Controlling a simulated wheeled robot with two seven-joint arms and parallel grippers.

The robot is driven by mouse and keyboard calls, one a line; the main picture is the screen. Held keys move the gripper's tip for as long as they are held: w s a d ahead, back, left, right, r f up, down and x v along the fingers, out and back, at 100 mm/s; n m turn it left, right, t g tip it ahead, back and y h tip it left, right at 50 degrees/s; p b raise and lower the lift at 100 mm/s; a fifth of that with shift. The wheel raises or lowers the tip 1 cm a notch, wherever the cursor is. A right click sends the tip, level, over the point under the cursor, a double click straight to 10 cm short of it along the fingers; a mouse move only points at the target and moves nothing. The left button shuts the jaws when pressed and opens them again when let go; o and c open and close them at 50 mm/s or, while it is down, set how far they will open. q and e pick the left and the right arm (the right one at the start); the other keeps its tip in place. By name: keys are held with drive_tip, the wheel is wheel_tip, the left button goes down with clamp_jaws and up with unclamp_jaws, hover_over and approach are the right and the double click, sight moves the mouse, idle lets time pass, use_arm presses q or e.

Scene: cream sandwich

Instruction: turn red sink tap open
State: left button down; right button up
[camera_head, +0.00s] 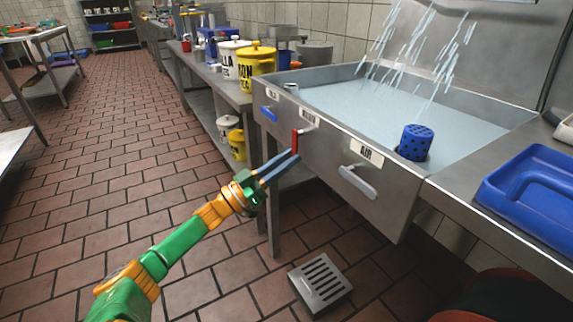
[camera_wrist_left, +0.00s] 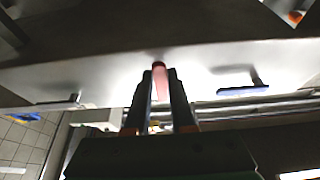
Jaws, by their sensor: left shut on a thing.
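The red tap handle (camera_head: 295,140) is on the front panel of the steel sink (camera_head: 335,133), between a blue tap handle (camera_head: 268,114) and a grey one (camera_head: 358,182). My left gripper (camera_head: 293,156) reaches up to it from the lower left, its fingertips at the lower part of the red handle. In the left wrist view the red handle (camera_wrist_left: 160,88) stands between the two fingers, and the gripper is shut on it. My right gripper is in neither view.
Water streams (camera_head: 455,57) fall into the filled sink, where a blue perforated cup (camera_head: 415,142) stands. A blue tray (camera_head: 530,190) is on the right counter. Yellow (camera_head: 257,62) and white (camera_head: 229,58) pots stand on the left counter. A floor grate (camera_head: 320,284) lies below.

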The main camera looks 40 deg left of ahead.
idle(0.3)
use_arm(q)
drive_tip(key=c, duration=0.8)
unclamp_jaws()
drive_tip(key=shift+o, duration=0.2)
drive_tip(key=v, duration=0.7)
drive_tip(key=shift+p, duration=0.45)
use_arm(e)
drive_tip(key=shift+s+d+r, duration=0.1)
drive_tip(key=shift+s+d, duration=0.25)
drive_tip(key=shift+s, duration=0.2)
use_arm(q)
drive_tip(key=shift+a, duration=0.1)
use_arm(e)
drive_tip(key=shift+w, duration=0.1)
